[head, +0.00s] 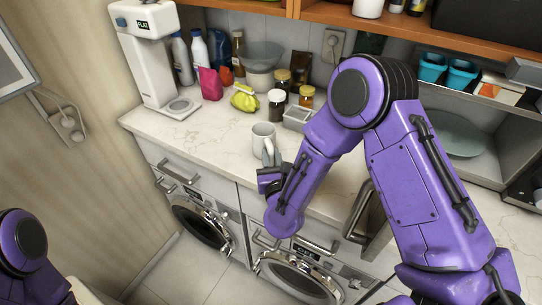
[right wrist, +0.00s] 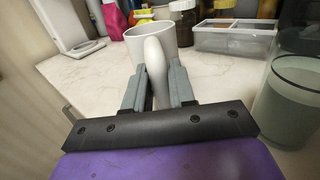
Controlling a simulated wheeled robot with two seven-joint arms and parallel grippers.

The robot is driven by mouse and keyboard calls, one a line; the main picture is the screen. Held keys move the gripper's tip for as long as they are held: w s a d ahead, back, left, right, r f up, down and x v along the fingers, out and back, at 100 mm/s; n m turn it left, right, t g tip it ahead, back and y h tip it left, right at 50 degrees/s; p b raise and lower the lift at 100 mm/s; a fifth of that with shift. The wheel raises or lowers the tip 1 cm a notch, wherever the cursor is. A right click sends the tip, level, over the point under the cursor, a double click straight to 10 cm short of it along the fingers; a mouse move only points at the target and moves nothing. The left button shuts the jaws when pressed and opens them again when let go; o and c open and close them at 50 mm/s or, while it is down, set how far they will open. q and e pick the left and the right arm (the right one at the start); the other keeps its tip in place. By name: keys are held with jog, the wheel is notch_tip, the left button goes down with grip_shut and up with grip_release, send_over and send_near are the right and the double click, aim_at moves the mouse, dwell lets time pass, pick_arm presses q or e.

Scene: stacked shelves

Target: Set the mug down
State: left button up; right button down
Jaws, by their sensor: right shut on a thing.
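A white mug (head: 263,134) is at the front part of the pale marble counter (head: 215,128) in the head view. In the right wrist view the mug (right wrist: 170,38) is upright, with its handle toward me. My right gripper (head: 268,158) is shut on the mug's handle; in the right wrist view its grey fingers (right wrist: 158,80) sit on both sides of the handle. I cannot tell whether the mug's base touches the counter. My left gripper is out of view; only part of my left arm shows at the lower left.
A white drink machine (head: 150,55) stands at the counter's left end. Bottles, bags, jars and a clear container (head: 297,117) line the back. A translucent cup (right wrist: 290,100) stands close at right in the right wrist view. Bare counter lies left of the mug.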

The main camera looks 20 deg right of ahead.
jog(key=c, duration=1.2)
grip_release()
jog(key=shift+s, duration=0.1)
jog(key=shift+o, duration=1.3)
jog(key=shift+f, duration=0.1)
jog(key=b+v, duration=0.3)
jog(key=v, duration=0.9)
